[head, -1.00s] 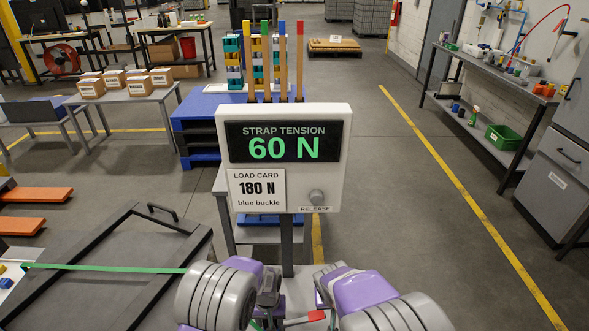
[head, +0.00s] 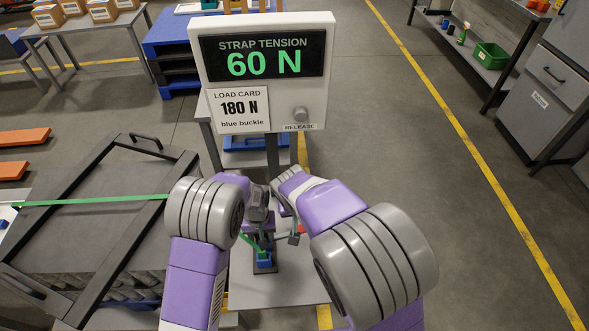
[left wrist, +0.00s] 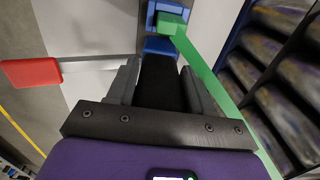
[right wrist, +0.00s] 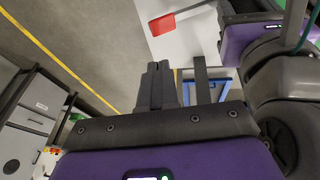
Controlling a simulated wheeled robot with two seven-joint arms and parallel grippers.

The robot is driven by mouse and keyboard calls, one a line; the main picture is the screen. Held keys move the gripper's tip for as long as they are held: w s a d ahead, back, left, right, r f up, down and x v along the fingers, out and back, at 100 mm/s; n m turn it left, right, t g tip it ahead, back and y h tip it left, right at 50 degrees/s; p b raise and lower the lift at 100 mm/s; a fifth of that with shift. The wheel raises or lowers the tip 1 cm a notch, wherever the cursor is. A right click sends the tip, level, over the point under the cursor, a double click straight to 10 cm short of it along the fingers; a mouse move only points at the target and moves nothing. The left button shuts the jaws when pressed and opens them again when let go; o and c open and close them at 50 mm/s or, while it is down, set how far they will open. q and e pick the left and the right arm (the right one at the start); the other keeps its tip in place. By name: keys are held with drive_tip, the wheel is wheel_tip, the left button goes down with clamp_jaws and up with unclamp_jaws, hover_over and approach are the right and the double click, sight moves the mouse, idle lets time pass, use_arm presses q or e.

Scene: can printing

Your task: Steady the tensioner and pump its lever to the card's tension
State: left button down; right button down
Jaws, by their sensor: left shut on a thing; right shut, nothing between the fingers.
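The tensioner (left wrist: 160,82) is a dark body on a small grey table, with a blue buckle (head: 264,259) and green strap (head: 100,201) at it. My left gripper (head: 258,222) is shut on the tensioner body, which shows between its fingers in the left wrist view. The lever has a red grip (left wrist: 32,72) sticking out to the side; in the head view my right arm partly hides it. My right gripper (right wrist: 156,85) is shut and empty, apart from the red grip (right wrist: 170,20). The display (head: 263,55) reads 60 N; the load card (head: 238,108) reads 180 N, blue buckle.
A round release knob (head: 300,114) sits on the display panel. A dark framed pallet load (head: 110,215) with the strap across it stands at the left. A grey cabinet (head: 548,95) stands at the right. The floor right of the small table is clear.

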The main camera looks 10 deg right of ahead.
drive_tip(key=shift+s+a+r, duration=0.1)
drive_tip(key=shift+a+r, duration=0.25)
drive_tip(key=shift+a, duration=0.2)
drive_tip(key=shift+s+a+r, duration=0.1)
drive_tip(key=shift+a+r, duration=0.25)
drive_tip(key=shift+a, duration=0.2)
drive_tip(key=x, duration=0.8)
drive_tip(key=s+x, duration=0.1)
drive_tip(key=x, duration=0.4)
drive_tip(key=shift+d, duration=0.4)
drive_tip(key=shift+d+f, duration=0.15)
drive_tip(key=shift+f, duration=0.3)
drive_tip(key=d+f, duration=0.1)
drive_tip(key=f, duration=0.1)
drive_tip(key=d+f, duration=0.2)
drive_tip(key=f, duration=0.1)
drive_tip(key=shift+d, duration=0.2)
